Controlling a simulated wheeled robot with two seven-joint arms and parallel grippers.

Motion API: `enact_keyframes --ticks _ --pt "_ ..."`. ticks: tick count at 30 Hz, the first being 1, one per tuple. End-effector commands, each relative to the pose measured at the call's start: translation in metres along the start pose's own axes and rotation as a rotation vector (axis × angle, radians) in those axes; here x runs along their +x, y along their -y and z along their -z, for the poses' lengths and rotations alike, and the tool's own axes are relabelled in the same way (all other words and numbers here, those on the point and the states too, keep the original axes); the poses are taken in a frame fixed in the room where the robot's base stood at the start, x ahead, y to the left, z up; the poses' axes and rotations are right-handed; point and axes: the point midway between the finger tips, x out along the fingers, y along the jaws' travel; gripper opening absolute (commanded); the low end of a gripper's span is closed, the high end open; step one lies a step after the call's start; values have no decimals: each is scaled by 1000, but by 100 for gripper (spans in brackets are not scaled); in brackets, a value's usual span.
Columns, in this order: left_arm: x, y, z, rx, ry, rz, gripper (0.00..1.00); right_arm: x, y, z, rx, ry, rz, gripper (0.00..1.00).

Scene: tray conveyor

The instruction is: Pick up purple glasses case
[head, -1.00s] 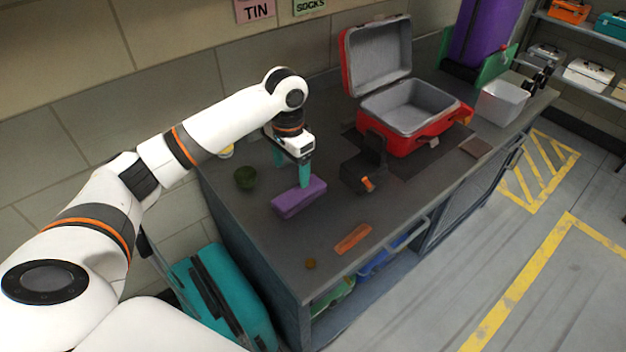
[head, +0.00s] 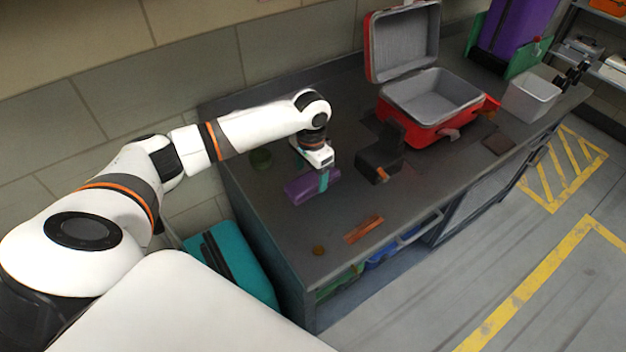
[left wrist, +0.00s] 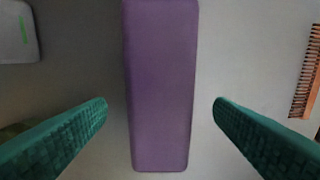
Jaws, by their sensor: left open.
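The purple glasses case (head: 299,190) lies on the dark worktop, under and beside my left gripper (head: 316,180). In the left wrist view the case (left wrist: 160,85) is a long purple block running up the picture between the two teal fingers of my left gripper (left wrist: 160,115). The fingers stand apart with a gap on each side of the case, so the gripper is open and not touching it there. In the head view the gripper hides part of the case. My right gripper is in neither view.
A black holder-like object (head: 380,160) stands right of the case, with an open red case (head: 412,135) behind it. An orange-brown comb (head: 364,229) lies nearer the front edge. A white bin (head: 530,97) stands far right.

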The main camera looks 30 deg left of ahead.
Motion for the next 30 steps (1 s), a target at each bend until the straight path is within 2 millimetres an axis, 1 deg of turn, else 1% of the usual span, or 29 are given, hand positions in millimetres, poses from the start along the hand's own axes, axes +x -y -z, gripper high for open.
enact_keyframes --ticks 1,4,11,12,20,21,27,30 --pt "7 0 0 -1 -1 1 76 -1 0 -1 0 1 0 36" --pt "16 0 0 1 0 0 76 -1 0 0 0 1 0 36" --pt "19 0 0 1 1 -1 76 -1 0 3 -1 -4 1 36" --pt "19 0 0 1 1 -1 75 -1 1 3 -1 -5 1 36" --pt "18 0 0 1 1 -1 32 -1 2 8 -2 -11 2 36" --pt "18 0 0 1 2 -1 26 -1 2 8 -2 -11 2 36" --pt "18 0 0 1 2 -1 25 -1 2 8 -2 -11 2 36" --pt "13 0 -1 1 4 -1 25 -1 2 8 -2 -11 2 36"
